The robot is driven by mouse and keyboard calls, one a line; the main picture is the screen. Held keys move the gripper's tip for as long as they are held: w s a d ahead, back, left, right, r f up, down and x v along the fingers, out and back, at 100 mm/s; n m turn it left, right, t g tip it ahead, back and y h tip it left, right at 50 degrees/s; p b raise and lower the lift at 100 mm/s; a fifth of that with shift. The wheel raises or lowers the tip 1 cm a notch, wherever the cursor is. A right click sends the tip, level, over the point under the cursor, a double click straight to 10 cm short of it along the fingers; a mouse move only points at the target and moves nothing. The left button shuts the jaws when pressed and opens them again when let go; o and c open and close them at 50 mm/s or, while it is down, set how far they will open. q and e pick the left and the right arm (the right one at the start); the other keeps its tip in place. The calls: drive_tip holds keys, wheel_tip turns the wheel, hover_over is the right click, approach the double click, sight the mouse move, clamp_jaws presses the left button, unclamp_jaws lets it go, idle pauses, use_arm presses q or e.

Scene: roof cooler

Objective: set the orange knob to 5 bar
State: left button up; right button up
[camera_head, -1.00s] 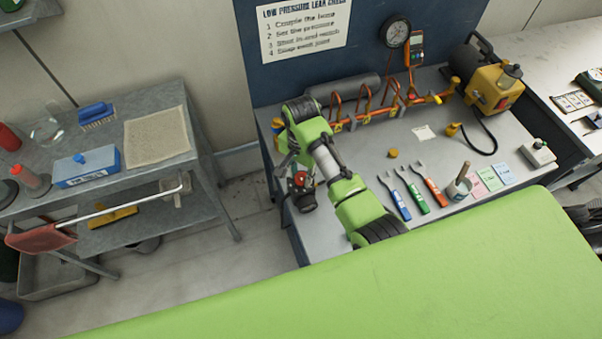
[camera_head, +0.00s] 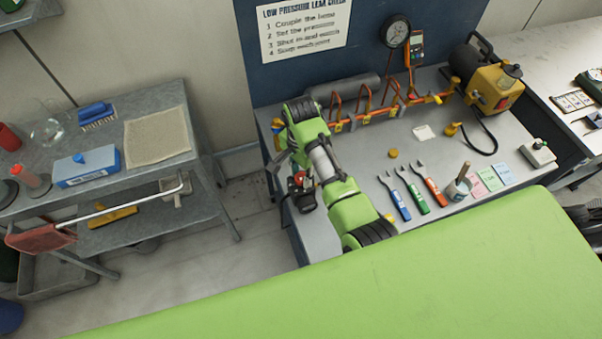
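My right gripper (camera_head: 286,173) is small and dark at the end of my green arm, over the left end of the grey bench (camera_head: 345,220). Its fingers point down and partly merge with the dark device below, so their gap is unclear. That device (camera_head: 306,202) has a small red-orange part (camera_head: 299,179) on top, close beside the gripper; I cannot tell whether they touch. I cannot make out for certain which part is the orange knob. A round pressure gauge (camera_head: 396,31) hangs on the blue panel; its reading is too small to tell. My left gripper is out of view.
An orange pipe manifold (camera_head: 385,112) runs along the bench's back. A yellow pump (camera_head: 492,88) stands at the back right. A grey cart (camera_head: 170,95) stands left, across a gap.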

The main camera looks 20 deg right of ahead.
sight(301, 177)
drive_tip(key=shift+o, duration=1.3)
drive_tip(key=shift+r, duration=0.15)
wheel_tip(301, 177, up, 7)
drive_tip(key=shift+r, duration=0.15)
